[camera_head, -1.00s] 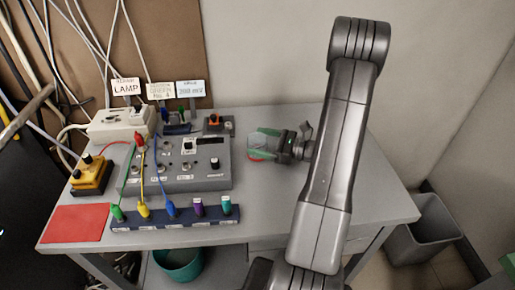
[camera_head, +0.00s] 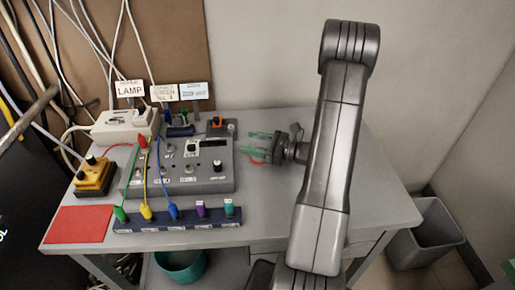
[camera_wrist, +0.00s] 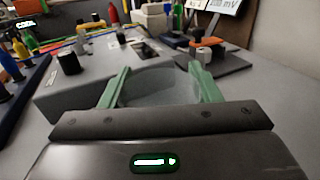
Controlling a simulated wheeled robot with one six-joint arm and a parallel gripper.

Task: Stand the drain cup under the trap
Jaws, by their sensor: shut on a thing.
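The drain cup appears as a clear, greyish cup (camera_wrist: 160,85) between the green fingers in the wrist view. My gripper (camera_head: 259,143) is shut on it, with one finger on each side. In the head view the cup is too faint to make out between the fingers, which point left over the right part of the bench. A small stand with an orange top (camera_head: 217,125) is left of my gripper and behind it. It also shows in the wrist view (camera_wrist: 206,43), ahead and to the right, with a grey knob. I cannot tell for sure which part is the trap.
A grey control box (camera_head: 190,182) with knobs stands left of my gripper. A blue strip with coloured plugs (camera_head: 180,219) lies in front of it. A red mat (camera_head: 78,225) is at the front left. The bench's right part is clear.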

